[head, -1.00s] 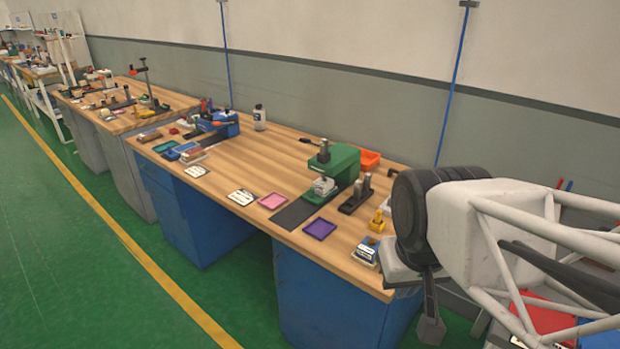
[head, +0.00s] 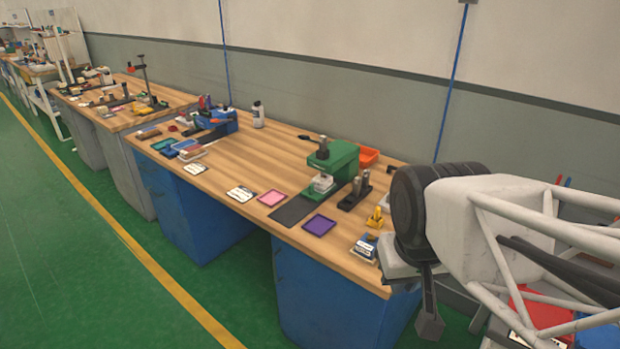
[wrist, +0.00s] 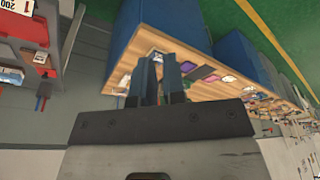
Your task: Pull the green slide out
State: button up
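A green block-shaped machine (head: 337,157), the only large green item on the near bench, stands towards its right end in the head view. A small white-grey block (head: 322,184) sits at its front. I cannot tell which part of it is the slide. My gripper (head: 430,325) hangs past the bench's right end, well apart from the green machine. In the wrist view my gripper's two fingers (wrist: 162,62) point up the picture with a narrow gap and nothing visible between them. The wrist view does not clearly show the green machine.
A wooden bench top (head: 250,165) runs leftward. Near the machine are an orange bin (head: 368,156), a black stand (head: 354,196), a yellow part (head: 375,219), a purple tray (head: 319,225), a pink tray (head: 271,198) and a dark mat (head: 292,211). The wall is behind.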

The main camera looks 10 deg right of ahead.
jog(key=o, duration=0.5)
jog(key=shift+w+r, duration=0.1)
jog(key=shift+w, duration=0.25)
jog(key=shift+c, duration=0.2)
jog(key=shift+o, duration=0.9)
jog(key=w+r+m, duration=0.1)
jog(key=w+r, duration=0.1)
jog(key=w, duration=1.3)
jog(key=shift+w+r+m+h, duration=0.25)
jog(key=shift+w+m+h, duration=0.1)
jog(key=shift+m+h, duration=0.05)
jog(key=m+t+h, duration=0.1)
jog(key=m+h, duration=0.1)
jog(key=m, duration=0.3)
send_over(311, 185)
jog(key=s+a, duration=0.2)
notch_tip(311, 185, down, 24)
jog(key=shift+s+d+r, duration=0.15)
jog(key=shift+d, duration=0.05)
jog(key=shift+y, duration=0.3)
jog(key=shift+x, duration=3.9)
